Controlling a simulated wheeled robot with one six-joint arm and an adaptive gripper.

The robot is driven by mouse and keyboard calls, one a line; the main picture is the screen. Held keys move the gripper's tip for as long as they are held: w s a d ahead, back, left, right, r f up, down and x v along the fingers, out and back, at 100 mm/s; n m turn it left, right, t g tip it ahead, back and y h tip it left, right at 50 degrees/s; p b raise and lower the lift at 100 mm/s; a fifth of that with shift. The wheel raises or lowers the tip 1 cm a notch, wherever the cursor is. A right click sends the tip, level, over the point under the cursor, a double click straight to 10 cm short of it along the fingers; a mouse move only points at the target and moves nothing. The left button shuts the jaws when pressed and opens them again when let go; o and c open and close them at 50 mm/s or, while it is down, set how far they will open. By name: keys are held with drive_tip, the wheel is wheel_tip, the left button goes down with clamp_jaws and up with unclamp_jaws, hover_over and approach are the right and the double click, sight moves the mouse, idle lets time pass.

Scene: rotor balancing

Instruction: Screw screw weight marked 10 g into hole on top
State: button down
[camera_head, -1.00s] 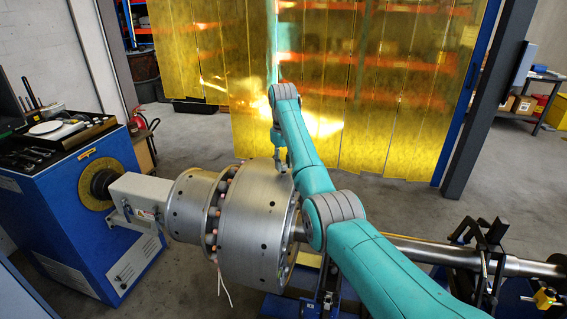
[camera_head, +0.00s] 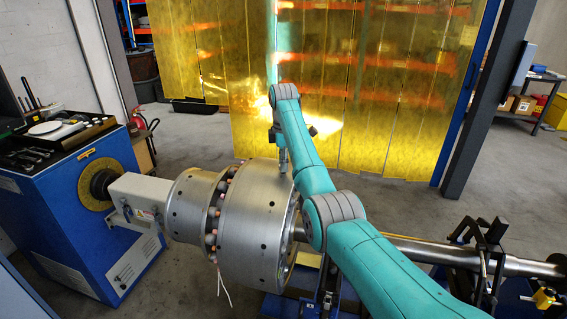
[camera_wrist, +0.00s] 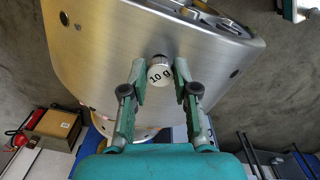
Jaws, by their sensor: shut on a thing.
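The silver screw weight (camera_wrist: 159,74), its face marked 10 g, sits between the fingertips of my gripper (camera_wrist: 160,73) in the wrist view. My gripper is shut on it. The weight is against the curved metal surface of the rotor (camera_wrist: 105,55); the hole under it is hidden, so I cannot tell how deep it sits. In the head view my gripper (camera_head: 282,160) points down at the top of the rotor (camera_head: 250,215), and the weight is too small to make out there.
The rotor lies on its side between the blue machine (camera_head: 60,220) at left and a shaft (camera_head: 430,252) at right. Other dark holes dot its surface. A yellow strip curtain (camera_head: 380,110) hangs behind.

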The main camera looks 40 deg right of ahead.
drive_tip(key=shift+n, duration=0.9)
drive_tip(key=n, duration=0.3)
drive_tip(key=shift+n, duration=0.3)
drive_tip(key=n, duration=0.4)
drive_tip(key=shift+w, duration=0.1)
drive_tip(key=n, duration=0.2)
drive_tip(key=shift+n, duration=0.3)
drive_tip(key=shift+n, duration=0.9)
drive_tip(key=n, duration=0.3)
